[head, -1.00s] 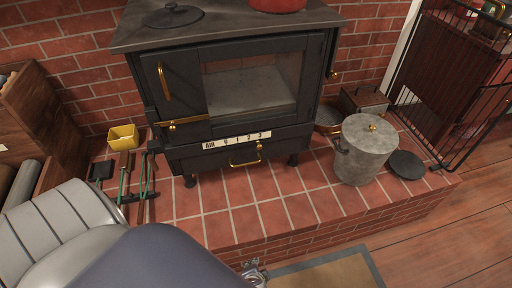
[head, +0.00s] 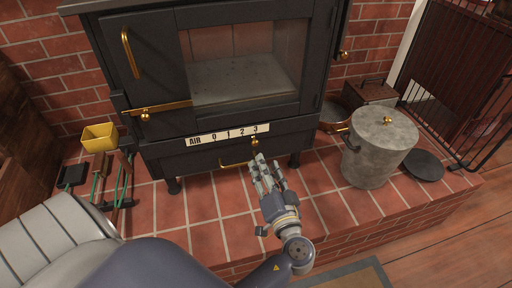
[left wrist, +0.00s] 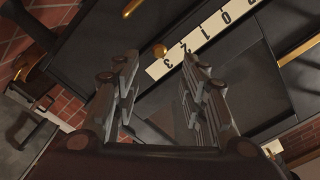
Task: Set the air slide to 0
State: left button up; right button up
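The black stove has a white air scale (head: 228,134) marked AIR, 0, 1, 2, 3 along its lower front. A small brass knob (head: 255,142), apparently the air slide, sits by the 3 at the scale's right end. In the left wrist view the knob (left wrist: 160,50) shows beside the 3 on the scale (left wrist: 204,37), beyond the fingertips. My left gripper (head: 264,160) is open and empty, just below the knob in the head view. In the left wrist view its two fingers (left wrist: 157,78) stand apart. My right gripper is not in view.
A brass drawer handle (head: 232,164) is below the scale, close to my left gripper. A brass door latch (head: 158,109) is at left. A grey lidded bucket (head: 378,150) stands on the brick hearth at right. Tools and a yellow tub (head: 99,137) are at left.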

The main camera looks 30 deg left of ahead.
aim_at(256, 145)
pick_arm(q)
jog(key=x, duration=0.9)
grip_shut()
